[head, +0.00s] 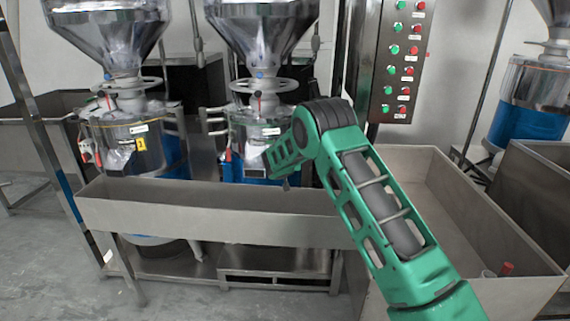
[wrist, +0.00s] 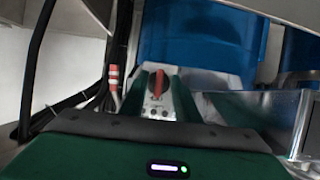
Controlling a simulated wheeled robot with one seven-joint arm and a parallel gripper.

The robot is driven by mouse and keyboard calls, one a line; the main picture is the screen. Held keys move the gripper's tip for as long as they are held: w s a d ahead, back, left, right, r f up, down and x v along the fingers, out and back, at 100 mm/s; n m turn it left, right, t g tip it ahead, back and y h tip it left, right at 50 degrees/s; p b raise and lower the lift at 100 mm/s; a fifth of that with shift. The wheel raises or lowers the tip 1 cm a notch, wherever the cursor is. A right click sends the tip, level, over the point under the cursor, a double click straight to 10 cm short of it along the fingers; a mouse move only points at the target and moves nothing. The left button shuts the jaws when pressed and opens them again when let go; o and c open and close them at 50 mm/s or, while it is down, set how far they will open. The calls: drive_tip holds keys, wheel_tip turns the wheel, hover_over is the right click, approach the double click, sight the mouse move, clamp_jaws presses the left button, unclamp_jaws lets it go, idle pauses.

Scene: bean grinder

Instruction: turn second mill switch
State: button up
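The second mill (head: 250,135) stands in the middle of the head view, with a steel hopper above and a blue lower body. In the wrist view its switch, a red knob (wrist: 158,84) on a light metal plate (wrist: 183,105), is near the centre and looks roughly upright. My gripper (wrist: 157,92) faces the plate, with its green fingers apart on the left and right of the knob in the picture. Whether they touch the knob or are just in front of it, I cannot tell. In the head view my green arm hides my fingertips and the knob.
A long steel trough (head: 210,215) runs in front of the mills. Another mill (head: 130,135) stands left. A button panel (head: 400,60) hangs right of the second mill, above a wide steel bin (head: 480,225). Black cables (wrist: 35,70) and a red-and-white piece (wrist: 114,82) lie left of the knob.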

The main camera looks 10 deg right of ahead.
drive_tip(key=shift+r, duration=0.2)
drive_tip(key=v, duration=1)
drive_tip(key=shift+s, duration=0.25)
